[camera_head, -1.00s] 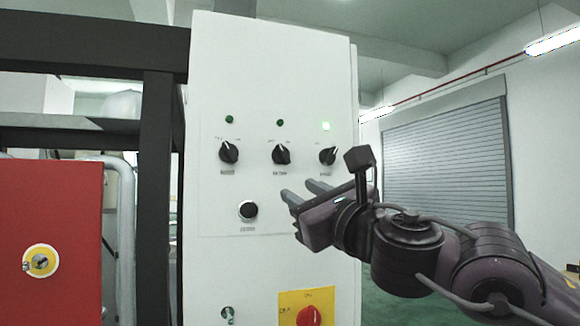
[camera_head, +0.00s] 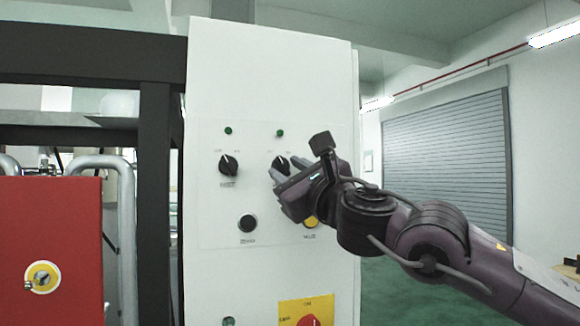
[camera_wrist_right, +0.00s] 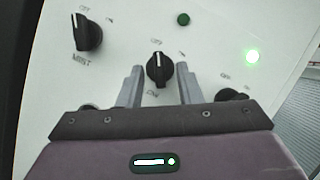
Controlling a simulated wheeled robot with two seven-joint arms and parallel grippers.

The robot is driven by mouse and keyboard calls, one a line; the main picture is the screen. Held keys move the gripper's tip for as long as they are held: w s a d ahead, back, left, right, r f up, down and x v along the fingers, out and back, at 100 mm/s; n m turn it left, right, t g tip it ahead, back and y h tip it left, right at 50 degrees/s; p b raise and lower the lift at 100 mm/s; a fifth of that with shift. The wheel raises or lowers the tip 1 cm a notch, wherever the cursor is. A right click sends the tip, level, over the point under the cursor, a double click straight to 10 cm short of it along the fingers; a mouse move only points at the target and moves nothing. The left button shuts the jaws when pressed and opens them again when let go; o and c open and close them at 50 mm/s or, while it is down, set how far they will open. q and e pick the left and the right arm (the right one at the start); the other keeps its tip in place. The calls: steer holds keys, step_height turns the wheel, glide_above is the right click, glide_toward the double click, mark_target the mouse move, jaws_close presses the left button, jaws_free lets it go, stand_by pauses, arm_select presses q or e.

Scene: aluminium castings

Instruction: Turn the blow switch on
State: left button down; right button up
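The white control panel (camera_head: 215,90) has a row of black rotary knobs. The middle knob (camera_head: 282,161) has a label below it that reads only partly, ending in "OW"; it also shows in the right wrist view (camera_wrist_right: 159,72), with its white mark pointing up. My right gripper (camera_head: 276,173) is at this knob. In the right wrist view its open fingers (camera_wrist_right: 160,69) stand on either side of the knob, with a gap on each side. The green lamp (camera_wrist_right: 183,19) above it is unlit. My left gripper is not in view.
The left knob (camera_head: 228,165) sits beside it under an unlit lamp (camera_head: 228,130). The right knob (camera_wrist_right: 232,95) is partly hidden, near a lit green lamp (camera_wrist_right: 252,56). Below are a black button (camera_head: 247,223), a yellow button (camera_head: 311,222) and a red switch on yellow (camera_head: 300,309).

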steer(key=shift+s, duration=0.1)
jaws_close()
